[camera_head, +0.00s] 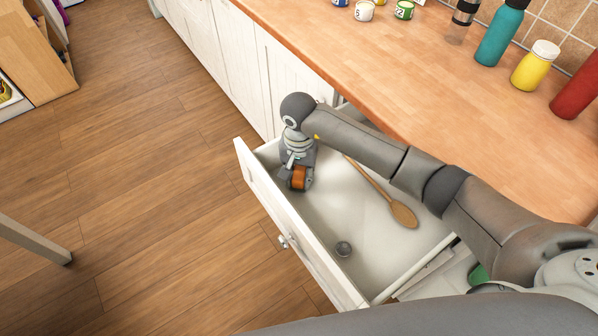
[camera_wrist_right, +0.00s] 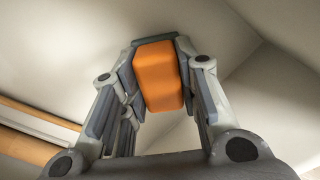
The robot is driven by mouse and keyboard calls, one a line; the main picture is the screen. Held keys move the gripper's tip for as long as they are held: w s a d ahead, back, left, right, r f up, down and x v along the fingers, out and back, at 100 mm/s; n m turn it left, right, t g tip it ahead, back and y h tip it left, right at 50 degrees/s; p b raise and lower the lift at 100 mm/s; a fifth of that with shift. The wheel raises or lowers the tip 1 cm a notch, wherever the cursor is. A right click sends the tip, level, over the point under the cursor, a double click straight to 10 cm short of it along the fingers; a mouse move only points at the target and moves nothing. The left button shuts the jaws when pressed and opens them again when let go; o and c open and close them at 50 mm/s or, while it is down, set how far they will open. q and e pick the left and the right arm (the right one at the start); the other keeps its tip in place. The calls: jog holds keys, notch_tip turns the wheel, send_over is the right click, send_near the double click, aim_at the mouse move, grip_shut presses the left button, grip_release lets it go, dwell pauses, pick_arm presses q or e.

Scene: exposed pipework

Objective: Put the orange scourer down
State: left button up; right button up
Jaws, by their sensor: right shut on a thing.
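The orange scourer (camera_head: 298,178) is a small orange block held low inside the open white drawer (camera_head: 318,228), towards its far left end. My right gripper (camera_head: 300,170) reaches down into the drawer and is shut on it. In the right wrist view the scourer (camera_wrist_right: 160,75) sits between the two fingers of my right gripper (camera_wrist_right: 158,85), with pale drawer surfaces around it. I cannot tell whether the scourer touches the drawer floor. My left gripper is not in view.
The wooden counter (camera_head: 400,75) above holds small numbered cans (camera_head: 364,10) and several bottles, including a teal one (camera_head: 500,38). The drawer's middle floor is bare.

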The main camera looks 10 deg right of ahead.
aim_at(299, 173)
jog(key=shift+f+b, duration=0.3)
jog(key=shift+b, duration=0.05)
jog(key=o, duration=1)
jog(key=shift+r, duration=0.1)
jog(key=shift+r+p, duration=0.3)
jog(key=shift+p, duration=0.2)
notch_tip(299, 173, up, 12)
jog(key=shift+f+b, duration=0.15)
jog(key=shift+b, duration=0.85)
